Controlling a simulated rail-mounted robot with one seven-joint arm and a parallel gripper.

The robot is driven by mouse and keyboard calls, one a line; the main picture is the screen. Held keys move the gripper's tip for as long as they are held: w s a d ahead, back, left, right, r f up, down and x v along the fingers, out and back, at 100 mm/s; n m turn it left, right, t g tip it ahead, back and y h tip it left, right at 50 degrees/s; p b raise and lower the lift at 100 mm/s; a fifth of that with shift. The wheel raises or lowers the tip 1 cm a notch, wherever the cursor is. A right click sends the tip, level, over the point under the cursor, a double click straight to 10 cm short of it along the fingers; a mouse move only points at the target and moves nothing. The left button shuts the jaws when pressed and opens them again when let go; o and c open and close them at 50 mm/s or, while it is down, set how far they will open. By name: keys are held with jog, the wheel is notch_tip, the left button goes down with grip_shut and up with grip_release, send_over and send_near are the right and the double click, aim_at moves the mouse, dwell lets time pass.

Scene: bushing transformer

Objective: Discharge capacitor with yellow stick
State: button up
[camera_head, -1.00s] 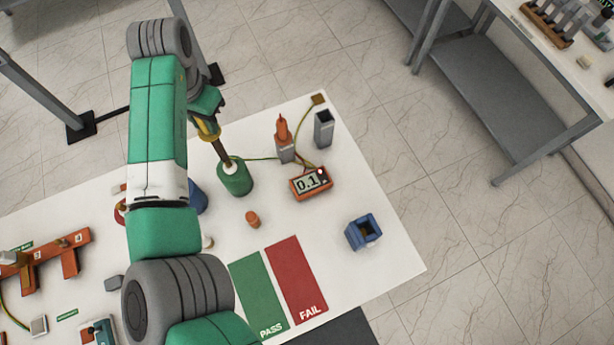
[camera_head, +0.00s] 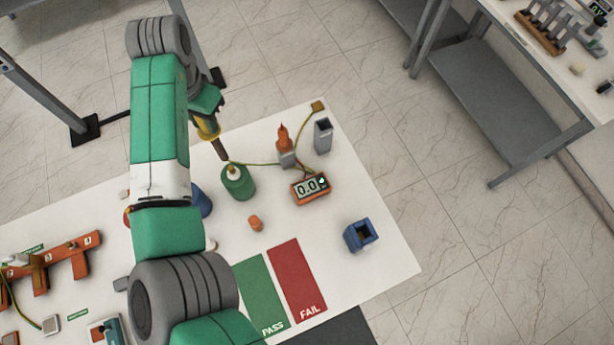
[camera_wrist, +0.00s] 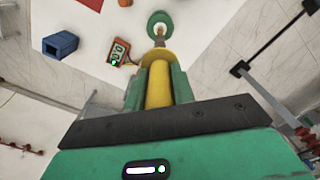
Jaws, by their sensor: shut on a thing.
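My gripper (camera_head: 207,118) is shut on the yellow stick (camera_head: 209,129), whose dark rod points down toward the green capacitor (camera_head: 238,182). In the head view the rod's tip is a little apart from the capacitor's pale top. In the wrist view the yellow stick (camera_wrist: 158,88) lies between the green fingers (camera_wrist: 158,88), and the green capacitor (camera_wrist: 160,22) shows beyond its tip; contact cannot be told there. The orange meter (camera_head: 310,189) reads about 0.0 beside the capacitor. An orange-tipped probe (camera_head: 284,148) stands in a grey holder behind the meter.
A grey empty holder (camera_head: 323,136) and a blue square holder (camera_head: 361,235) stand on the white table. A small orange cylinder (camera_head: 256,223) lies near the green PASS mat (camera_head: 262,297) and red FAIL mat (camera_head: 297,281). The table's right side has free room.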

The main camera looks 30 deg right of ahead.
notch_tip(320, 180, up, 2)
jog(key=shift+r+p, duration=0.2)
jog(key=shift+p, duration=0.6)
jog(key=shift+f, duration=0.1)
